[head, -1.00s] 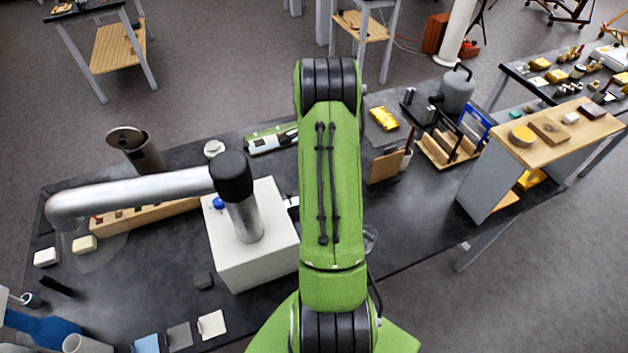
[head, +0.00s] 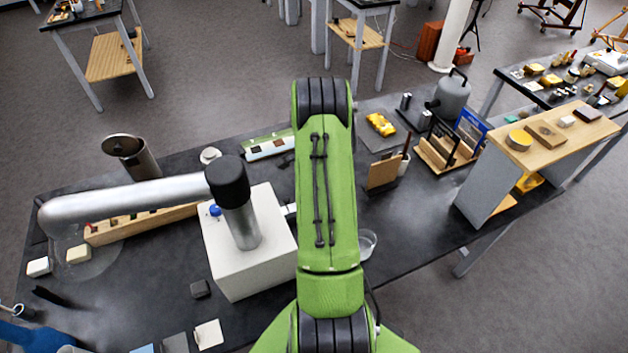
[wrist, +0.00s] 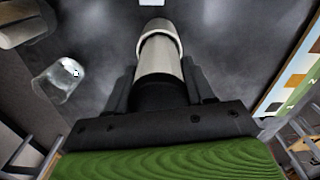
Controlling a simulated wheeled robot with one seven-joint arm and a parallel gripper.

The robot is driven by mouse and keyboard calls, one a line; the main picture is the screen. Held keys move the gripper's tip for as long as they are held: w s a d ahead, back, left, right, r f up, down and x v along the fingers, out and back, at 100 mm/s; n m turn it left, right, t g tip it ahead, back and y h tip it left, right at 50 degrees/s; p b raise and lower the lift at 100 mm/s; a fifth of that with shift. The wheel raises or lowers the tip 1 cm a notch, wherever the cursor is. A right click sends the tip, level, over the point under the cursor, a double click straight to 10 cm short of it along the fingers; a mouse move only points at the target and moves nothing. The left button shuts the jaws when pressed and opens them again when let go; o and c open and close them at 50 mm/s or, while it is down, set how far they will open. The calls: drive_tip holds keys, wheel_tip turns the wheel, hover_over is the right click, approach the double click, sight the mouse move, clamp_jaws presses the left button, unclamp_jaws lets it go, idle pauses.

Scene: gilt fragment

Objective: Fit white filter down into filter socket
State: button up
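In the wrist view a white cylinder with a rounded, paler end, which looks like the white filter (wrist: 160,58), points away from me between the dark fingers of my gripper (wrist: 161,82). The fingers lie close along both sides of it, and its near end sits in dark shadow. In the head view my green arm hides the gripper and the filter. No socket opening can be made out for certain. A white box (head: 268,268) with a thick silver pipe arm and black cap stands on the dark table, left of my arm; my arm covers part of its right side.
A clear glass cup (wrist: 60,80) stands left of the gripper in the wrist view. On the dark table (head: 420,225), a wooden rack (head: 440,152) stands right of my arm, and a metal can (head: 140,160) at the back left. A raised wooden shelf (head: 550,150) is far right.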

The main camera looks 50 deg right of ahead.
drive_tip(key=o, duration=0.5)
drive_tip(key=shift+c, duration=0.2)
wheel_tip(320, 180, up, 13)
drive_tip(key=shift+r, duration=0.2)
idle(0.4)
